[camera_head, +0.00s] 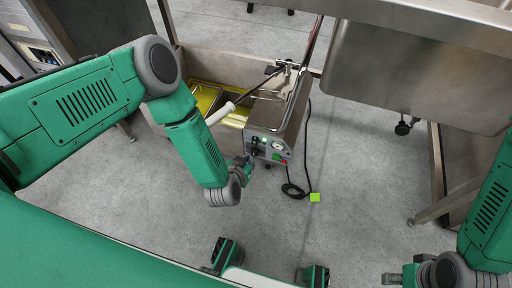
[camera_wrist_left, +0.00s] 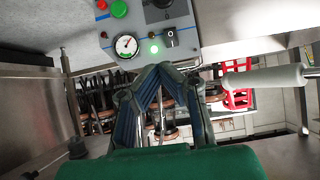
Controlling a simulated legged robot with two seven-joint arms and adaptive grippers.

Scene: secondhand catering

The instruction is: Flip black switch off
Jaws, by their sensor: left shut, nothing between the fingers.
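The control panel shows in the left wrist view (camera_wrist_left: 190,42) as a grey face on a metal unit (camera_head: 296,118). The small black switch (camera_wrist_left: 171,38) sits beside a lit green light (camera_wrist_left: 154,48); in the head view the switch (camera_head: 254,140) is at the panel's upper left. I cannot tell its tilt for sure. My left gripper (camera_wrist_left: 158,70) is shut and empty, its tips close below the light and switch in the wrist view; I cannot tell whether they touch. It also shows in the head view (camera_head: 246,162). My right gripper (camera_head: 391,278) is partly cut off at the bottom right.
A gauge (camera_wrist_left: 127,45), a red button (camera_wrist_left: 101,4), a green button (camera_wrist_left: 119,8) and a black knob (camera_wrist_left: 158,5) share the panel. A white handle (camera_wrist_left: 265,80) sticks out nearby. A black cable (camera_head: 290,188) lies on the floor. Steel counters stand behind and right.

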